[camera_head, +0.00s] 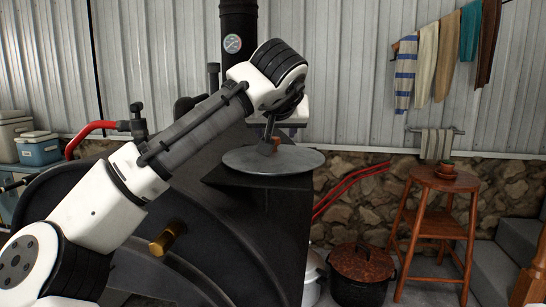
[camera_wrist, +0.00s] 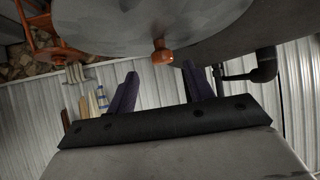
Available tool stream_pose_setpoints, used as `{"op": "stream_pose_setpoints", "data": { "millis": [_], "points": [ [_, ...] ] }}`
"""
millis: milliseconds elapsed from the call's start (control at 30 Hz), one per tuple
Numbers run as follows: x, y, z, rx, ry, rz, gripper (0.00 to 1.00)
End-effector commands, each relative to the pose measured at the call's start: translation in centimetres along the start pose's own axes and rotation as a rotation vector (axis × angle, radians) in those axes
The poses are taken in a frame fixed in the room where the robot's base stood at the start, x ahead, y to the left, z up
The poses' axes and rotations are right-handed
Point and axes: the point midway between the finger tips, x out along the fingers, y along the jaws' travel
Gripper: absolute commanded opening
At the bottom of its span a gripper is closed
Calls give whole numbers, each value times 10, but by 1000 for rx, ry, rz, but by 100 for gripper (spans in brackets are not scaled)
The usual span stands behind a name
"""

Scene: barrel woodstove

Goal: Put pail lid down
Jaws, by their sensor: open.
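The pail lid (camera_head: 256,161) is a wide grey metal disc with a small orange-brown knob (camera_head: 275,146). In the head view it lies about flat on the black top of the barrel stove (camera_head: 217,175), its right edge reaching to the stove top's edge. In the wrist view the lid (camera_wrist: 130,20) fills the upper part, with its knob (camera_wrist: 162,53) just ahead of the fingertips. My gripper (camera_wrist: 160,68) is open, the knob lined up between its two dark fingers and seemingly clear of them. In the head view my wrist partly hides the fingers above the lid.
A black stovepipe (camera_head: 238,80) with a gauge rises behind my arm. A wooden stool (camera_head: 440,183) with a small potted plant stands right. A dark pot with a brown lid (camera_head: 362,262) and a pale pail (camera_head: 312,274) sit on the floor. Red tongs-like rods (camera_head: 345,186) lean behind the stove.

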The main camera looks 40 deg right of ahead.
Motion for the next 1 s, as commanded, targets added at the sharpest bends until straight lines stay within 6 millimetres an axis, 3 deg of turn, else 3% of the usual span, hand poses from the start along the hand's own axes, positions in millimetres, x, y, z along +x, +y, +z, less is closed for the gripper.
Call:
{"op": "stream_pose_setpoints", "data": {
  "millis": [167, 500, 767, 1000],
  "points": [
    [12, -1, 0, 0, -1, -2, 52],
    [56, -4, 2, -1, -1, -1, 52],
    [59, -4, 2, -1, -1, 0, 52],
    [58, -4, 3, 0, -1, 0, 22]
  ]
}}
